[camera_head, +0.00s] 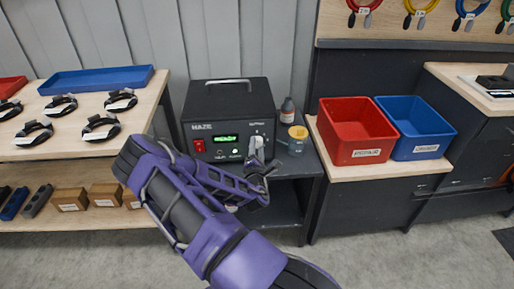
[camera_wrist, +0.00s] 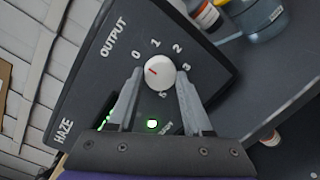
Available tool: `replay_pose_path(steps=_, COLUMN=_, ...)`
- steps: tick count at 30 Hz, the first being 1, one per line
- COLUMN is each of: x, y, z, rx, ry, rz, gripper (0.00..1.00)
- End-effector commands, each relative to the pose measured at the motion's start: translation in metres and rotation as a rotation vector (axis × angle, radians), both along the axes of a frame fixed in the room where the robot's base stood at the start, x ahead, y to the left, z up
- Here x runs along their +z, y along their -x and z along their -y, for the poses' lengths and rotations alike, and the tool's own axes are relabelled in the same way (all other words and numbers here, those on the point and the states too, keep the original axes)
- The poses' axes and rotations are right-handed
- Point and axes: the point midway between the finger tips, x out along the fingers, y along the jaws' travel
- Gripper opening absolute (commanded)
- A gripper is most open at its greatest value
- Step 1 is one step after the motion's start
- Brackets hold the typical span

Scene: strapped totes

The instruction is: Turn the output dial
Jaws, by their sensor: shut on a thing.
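The output dial (camera_wrist: 161,73) is a round white knob on the black HAZE machine (camera_wrist: 92,72), with numbers around it under the word OUTPUT. In the wrist view its red mark points left, nearest to the 0. My gripper (camera_wrist: 160,78) is shut on the dial, one grey finger on each side of it. In the head view the machine (camera_head: 226,94) stands on a dark bench, and my gripper (camera_head: 257,150) reaches the right side of its front panel, where it hides the dial.
A green display (camera_head: 226,138) and a red switch (camera_head: 199,145) sit left of my gripper. A dark bottle (camera_head: 287,112) and a yellow-lidded jar (camera_head: 297,138) stand close on the right. Red (camera_head: 355,152) and blue (camera_head: 418,149) bins stand farther right.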

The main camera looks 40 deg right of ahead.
Motion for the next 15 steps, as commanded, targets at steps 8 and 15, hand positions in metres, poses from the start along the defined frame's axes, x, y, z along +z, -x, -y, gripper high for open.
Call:
replay_pose_path(steps=8, x=0.0004, y=-0.0001, z=-0.0003, rx=0.000, ry=-0.131, rz=0.078, gripper=0.00)
replay_pose_path(steps=15, x=0.0013, y=-0.0003, z=-0.0002, rx=0.000, ry=-0.315, rz=0.191, gripper=0.00)
